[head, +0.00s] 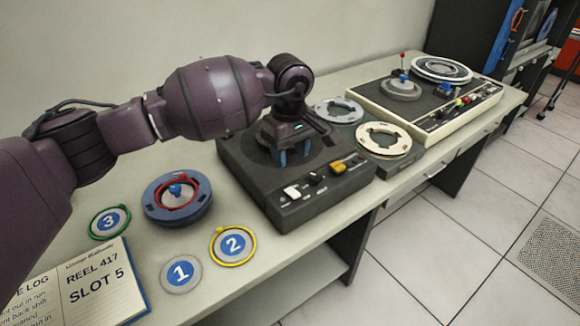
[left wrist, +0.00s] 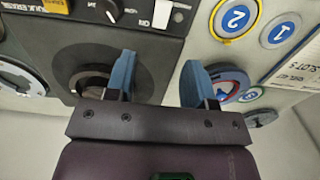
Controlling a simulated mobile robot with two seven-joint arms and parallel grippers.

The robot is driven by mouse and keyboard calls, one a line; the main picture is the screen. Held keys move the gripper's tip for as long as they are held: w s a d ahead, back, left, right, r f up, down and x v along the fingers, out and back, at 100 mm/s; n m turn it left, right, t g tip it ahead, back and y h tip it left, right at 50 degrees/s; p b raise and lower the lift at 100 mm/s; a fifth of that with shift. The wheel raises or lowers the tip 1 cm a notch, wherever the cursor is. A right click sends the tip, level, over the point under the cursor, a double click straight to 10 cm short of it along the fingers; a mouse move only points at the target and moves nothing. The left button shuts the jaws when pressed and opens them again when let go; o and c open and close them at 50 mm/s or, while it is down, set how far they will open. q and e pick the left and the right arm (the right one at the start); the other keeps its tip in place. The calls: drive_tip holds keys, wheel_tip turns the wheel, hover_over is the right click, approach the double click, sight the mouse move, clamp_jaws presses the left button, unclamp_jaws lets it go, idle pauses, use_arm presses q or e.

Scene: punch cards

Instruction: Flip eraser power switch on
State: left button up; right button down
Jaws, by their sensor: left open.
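The bulk eraser (head: 320,200) is a dark box on the bench, with a white switch (head: 292,191), a black knob (head: 316,180) and a yellow control (head: 338,167) along its front. In the left wrist view the eraser (left wrist: 150,45) shows upside down, with the white switch (left wrist: 163,14) beside an ON label. I cannot tell which way the switch is set. My left gripper (head: 290,157) points down over the eraser's top, behind the switch. Its blue fingers (left wrist: 158,80) are apart with nothing between them. My right gripper is in neither view.
A blue reel (head: 160,208) with a red ring lies left of the eraser. Numbered discs and a notebook (head: 105,285) lie front left. Pale reels (head: 384,139) and a tape deck (head: 470,120) stand to the right. Bare bench (head: 290,232) shows before the eraser.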

sight(290, 190)
use_arm(q)
wheel_tip(290, 190, down, 2)
drive_tip(key=shift+a+f, duration=0.1)
wheel_tip(290, 190, down, 8)
drive_tip(key=shift+w+f+b, duration=0.1)
drive_tip(key=shift+b, duration=0.2)
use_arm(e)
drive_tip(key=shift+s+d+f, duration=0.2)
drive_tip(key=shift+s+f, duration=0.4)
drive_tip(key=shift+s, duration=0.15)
